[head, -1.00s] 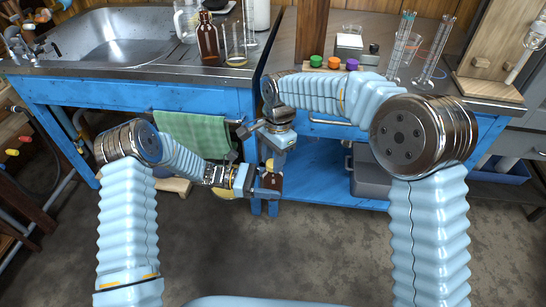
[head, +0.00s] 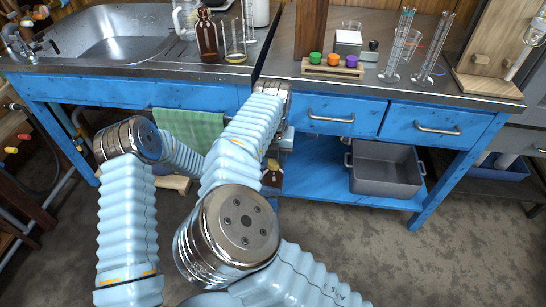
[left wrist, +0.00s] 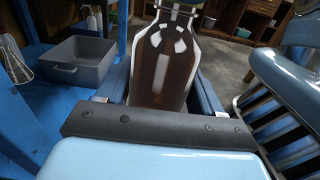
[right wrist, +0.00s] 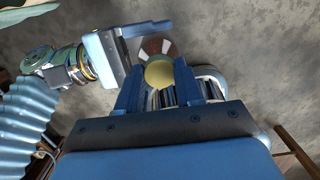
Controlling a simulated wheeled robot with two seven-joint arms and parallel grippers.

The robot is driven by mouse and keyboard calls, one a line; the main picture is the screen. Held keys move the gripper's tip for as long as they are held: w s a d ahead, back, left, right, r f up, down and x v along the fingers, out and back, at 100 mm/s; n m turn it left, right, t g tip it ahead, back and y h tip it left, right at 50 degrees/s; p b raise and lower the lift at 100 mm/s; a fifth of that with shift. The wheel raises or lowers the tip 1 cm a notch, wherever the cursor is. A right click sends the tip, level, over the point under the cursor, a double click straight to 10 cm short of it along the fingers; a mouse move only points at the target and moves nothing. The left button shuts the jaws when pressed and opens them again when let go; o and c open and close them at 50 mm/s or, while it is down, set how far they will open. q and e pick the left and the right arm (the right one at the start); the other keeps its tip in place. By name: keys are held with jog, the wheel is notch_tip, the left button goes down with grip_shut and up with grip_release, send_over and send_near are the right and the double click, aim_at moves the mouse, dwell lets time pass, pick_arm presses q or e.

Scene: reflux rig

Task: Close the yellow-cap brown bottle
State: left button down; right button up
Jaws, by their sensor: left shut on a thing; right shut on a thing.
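The brown bottle (left wrist: 162,65) stands between the fingers of my left gripper (left wrist: 160,82) in the left wrist view, gripped on its body; its top is cut off. In the head view a bit of the bottle (head: 272,177) shows beside my right arm, which hides my left gripper. The yellow cap (right wrist: 158,73) sits between the fingertips of my right gripper (right wrist: 158,67), which is shut on it. The cap lines up over the bottle's mouth; I cannot tell whether it is seated or threaded. My left gripper (right wrist: 118,55) also shows beyond it.
The blue bench carries a rack (head: 333,70) with green, orange and purple caps, glass cylinders and another brown bottle (head: 207,40) near the sink (head: 110,35). A grey bin (head: 386,172) is on the lower shelf. A green towel (head: 190,130) hangs on the left.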

jog(key=shift+a+r, duration=0.25)
jog(key=o, duration=1)
jog(key=shift+r, duration=2.3)
jog(key=shift+c, duration=0.5)
